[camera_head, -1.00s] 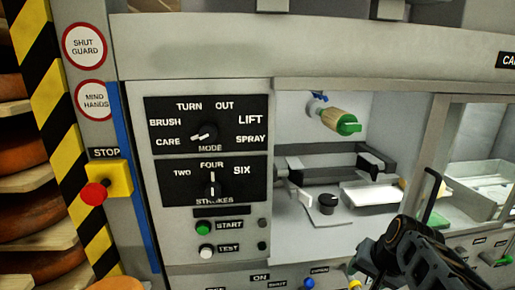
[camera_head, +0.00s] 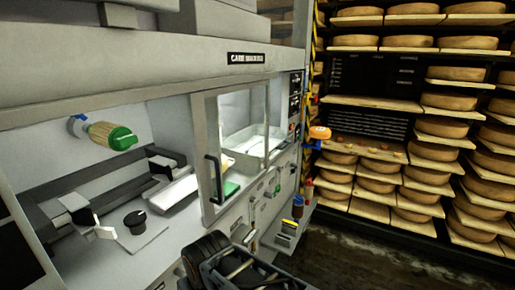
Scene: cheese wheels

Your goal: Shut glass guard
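The glass guard (camera_head: 241,118) is a pale-framed clear panel on the front of the machine, right of centre. A tall black handle (camera_head: 213,180) stands on its left frame side. The guard stands over the right part of the machine, and the bay to its left is uncovered. My gripper (camera_head: 240,262) is a dark shape at the bottom edge, below the guard and apart from its handle. Its fingertips cannot be made out, so its opening is unclear.
The open bay holds a green-and-tan brush (camera_head: 108,135), dark rails and a black knob (camera_head: 135,218). A white tray (camera_head: 257,140) shows behind the glass. Cheese shelves (camera_head: 430,130) stand at the right. Dark floor (camera_head: 360,255) is free in front of them.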

